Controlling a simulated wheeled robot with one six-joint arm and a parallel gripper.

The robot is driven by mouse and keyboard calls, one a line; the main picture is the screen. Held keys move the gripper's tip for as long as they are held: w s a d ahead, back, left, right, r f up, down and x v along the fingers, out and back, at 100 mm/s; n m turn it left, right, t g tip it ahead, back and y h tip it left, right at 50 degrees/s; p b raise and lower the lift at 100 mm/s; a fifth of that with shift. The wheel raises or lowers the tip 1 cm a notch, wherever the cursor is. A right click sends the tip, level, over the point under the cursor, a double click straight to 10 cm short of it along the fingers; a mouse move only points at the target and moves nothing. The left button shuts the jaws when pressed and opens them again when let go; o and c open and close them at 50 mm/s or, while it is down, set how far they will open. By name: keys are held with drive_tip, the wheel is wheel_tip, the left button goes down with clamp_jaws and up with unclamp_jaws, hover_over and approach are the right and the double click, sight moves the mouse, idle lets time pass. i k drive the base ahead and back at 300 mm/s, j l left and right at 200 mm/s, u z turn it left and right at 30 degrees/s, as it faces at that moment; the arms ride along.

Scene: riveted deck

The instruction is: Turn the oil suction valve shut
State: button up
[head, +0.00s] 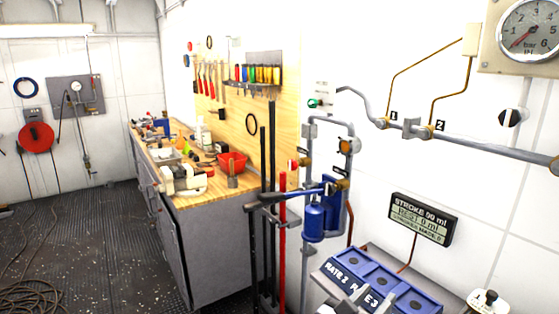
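Valve fittings sit on the grey pipework on the white wall, right of centre. They include a red-and-white fitting (293,164), an orange-faced fitting (346,145) and a brass fitting (341,184). A long blue lever (296,193) runs nearly level to the left of the brass fitting. A blue cylinder (313,222) hangs below it. Their labels are too small to read, so I cannot tell which one is the oil suction valve. Grey parts at the bottom edge look like the tip of my gripper (356,301), in front of the blue box and well below the valves. Its opening is unclear.
A blue-topped box (374,278) with a partly covered label stands at the bottom. A display (422,219) and a pressure gauge (529,29) are on the right. Upright black and red bars (282,235) stand beside the workbench (212,204). Open deck (90,245) lies left.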

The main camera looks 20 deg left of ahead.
sight(292, 164)
drive_tip(key=i+j, duration=0.15)
drive_tip(key=j, duration=0.2)
drive_tip(key=i+j+z, duration=0.1)
drive_tip(key=j, duration=0.25)
drive_tip(key=i+j, duration=0.15)
drive_tip(key=j, duration=0.25)
drive_tip(key=i+j+z, duration=0.1)
drive_tip(key=j, duration=0.25)
drive_tip(key=i+j, duration=0.15)
drive_tip(key=j, duration=0.25)
drive_tip(key=i+j, duration=0.1)
drive_tip(key=j, duration=0.25)
drive_tip(key=i+j+z, duration=0.1)
drive_tip(key=i+j, duration=0.5)
drive_tip(key=j, duration=0.15)
drive_tip(key=z, duration=0.05)
